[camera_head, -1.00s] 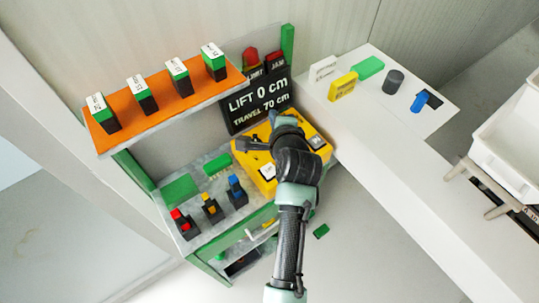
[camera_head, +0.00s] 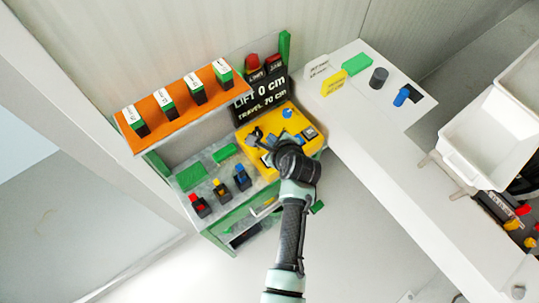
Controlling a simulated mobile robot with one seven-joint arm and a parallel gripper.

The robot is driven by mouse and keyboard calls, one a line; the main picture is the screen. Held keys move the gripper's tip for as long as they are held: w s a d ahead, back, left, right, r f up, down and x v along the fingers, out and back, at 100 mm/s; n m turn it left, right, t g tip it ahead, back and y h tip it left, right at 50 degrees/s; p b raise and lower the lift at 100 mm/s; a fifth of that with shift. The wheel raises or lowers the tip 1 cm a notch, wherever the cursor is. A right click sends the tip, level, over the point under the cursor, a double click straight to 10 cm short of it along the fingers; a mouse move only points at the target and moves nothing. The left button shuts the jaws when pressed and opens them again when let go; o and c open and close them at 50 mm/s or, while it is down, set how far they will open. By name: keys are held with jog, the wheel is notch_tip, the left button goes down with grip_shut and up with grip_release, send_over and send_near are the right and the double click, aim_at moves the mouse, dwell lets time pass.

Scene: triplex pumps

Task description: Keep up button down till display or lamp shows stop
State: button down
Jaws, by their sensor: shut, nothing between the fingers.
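The yellow control box (camera_head: 246,133) sits on the grey bench at the right end of the shelf unit. A round blue button (camera_head: 287,113) shows on its far part, with bluish and dark parts around the gripper. I cannot read which button is up. My gripper (camera_head: 268,143) is over the near part of the box, shut and empty; its wrist hides part of the box, and contact cannot be told. The black display (camera_head: 262,101) behind reads LIFT 0 cm, TRAVEL 70 cm. Two red lamps (camera_head: 252,62) stand above it, apparently marked LIMIT and JAM; neither clearly glows.
Red, yellow and blue switches (camera_head: 220,188) stand on the bench left of the box. Labelled green-black blocks stand on the orange shelf (camera_head: 182,115) above. A white counter (camera_head: 405,165) on the right holds small blocks and a dark cylinder (camera_head: 379,78). A white tub (camera_head: 490,135) stands beyond.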

notch_tip(320, 180, down, 7)
jog(key=b, duration=0.7)
jog(key=shift+f+b, duration=0.15)
jog(key=shift+b, duration=0.15)
jog(key=shift+f+b, duration=0.45)
jog(key=shift+f, duration=0.3)
dwell(1.0)
jog(key=shift+f, duration=0.4)
jog(key=shift+f+b, duration=0.5)
jog(key=shift+f, duration=0.1)
dwell(1.9)
jog(key=shift+r, duration=0.15)
dwell(0.5)
jog(key=shift+r+p, duration=0.85)
jog(key=shift+p, duration=0.2)
